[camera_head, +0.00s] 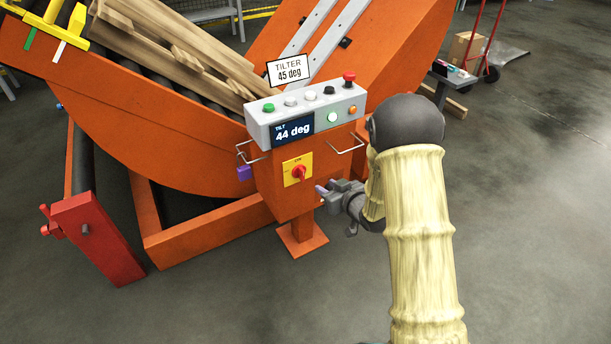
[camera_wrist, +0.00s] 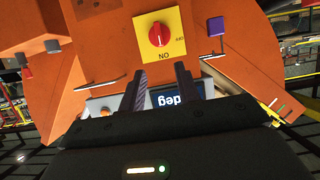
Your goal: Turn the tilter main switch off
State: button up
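The main switch is a red rotary knob (camera_head: 299,173) on a yellow plate (camera_head: 289,180), on the front of the orange control post below the tilt display. In the wrist view the knob (camera_wrist: 158,34) and plate (camera_wrist: 177,44) appear upside down. The knob's grip looks in line with the ON label, and a smaller label sits to the side. My gripper (camera_head: 322,193) is just right of and slightly below the knob in the head view. In the wrist view its two fingers (camera_wrist: 160,72) are apart with nothing between them, and they do not reach the knob.
The grey button box (camera_head: 305,115) above has a display (camera_head: 293,131) reading 44 deg. Wire handles (camera_head: 347,146) stick out at both sides. A purple block (camera_head: 244,173) is left of the plate. The orange tilter (camera_head: 200,150) holds timber behind.

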aim_at(304, 173)
jog(key=b+x, duration=0.2)
jog(key=x, duration=1.2)
jog(key=shift+a+b, duration=0.1)
jog(key=shift+b, duration=0.2)
grip_shut()
